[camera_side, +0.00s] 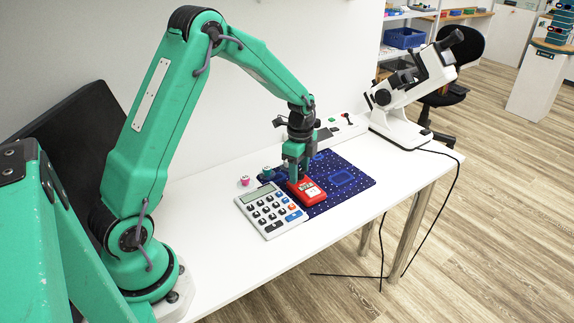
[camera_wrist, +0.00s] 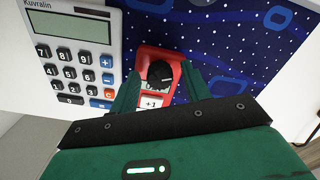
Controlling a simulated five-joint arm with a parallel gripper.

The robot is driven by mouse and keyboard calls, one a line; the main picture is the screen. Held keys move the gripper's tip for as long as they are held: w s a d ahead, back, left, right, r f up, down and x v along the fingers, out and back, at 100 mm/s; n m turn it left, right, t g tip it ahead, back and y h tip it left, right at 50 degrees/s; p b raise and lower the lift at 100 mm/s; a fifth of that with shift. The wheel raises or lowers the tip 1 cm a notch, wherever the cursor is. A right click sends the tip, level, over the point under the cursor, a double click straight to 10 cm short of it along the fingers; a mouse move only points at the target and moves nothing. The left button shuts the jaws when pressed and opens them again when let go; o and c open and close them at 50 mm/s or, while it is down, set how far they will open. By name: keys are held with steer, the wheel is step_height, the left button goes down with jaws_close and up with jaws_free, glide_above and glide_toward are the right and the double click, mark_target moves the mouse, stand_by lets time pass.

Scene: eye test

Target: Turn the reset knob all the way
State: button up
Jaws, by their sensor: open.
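A small red counter (camera_side: 309,193) lies on a dark blue patterned mat (camera_side: 346,180). In the wrist view the counter (camera_wrist: 174,57) carries a black round knob (camera_wrist: 160,73) with a light pointer mark, and a white "+1" button (camera_wrist: 152,103) nearer my gripper. My green gripper (camera_side: 298,172) points down over the far end of the counter in the side view, where it hides the knob. In the wrist view my gripper (camera_wrist: 159,72) is open, with one finger to each side of the knob and gaps between. Finger height relative to the knob is hard to tell.
A calculator (camera_side: 270,211) lies close left of the counter. A pink-and-white cube (camera_side: 244,180) and a teal piece (camera_side: 267,171) sit behind it. A white box with switches (camera_side: 345,128) and a white microscope-like instrument (camera_side: 412,92) stand farther back. The near left table is clear.

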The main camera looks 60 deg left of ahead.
mark_target(299, 171)
steer(key=shift+r, duration=2.8)
steer(key=shift+r+n, duration=0.6)
steer(key=shift+r, duration=0.1)
steer(key=shift+f, duration=0.15)
steer(key=shift+f, duration=3.55)
steer(key=c, duration=0.9)
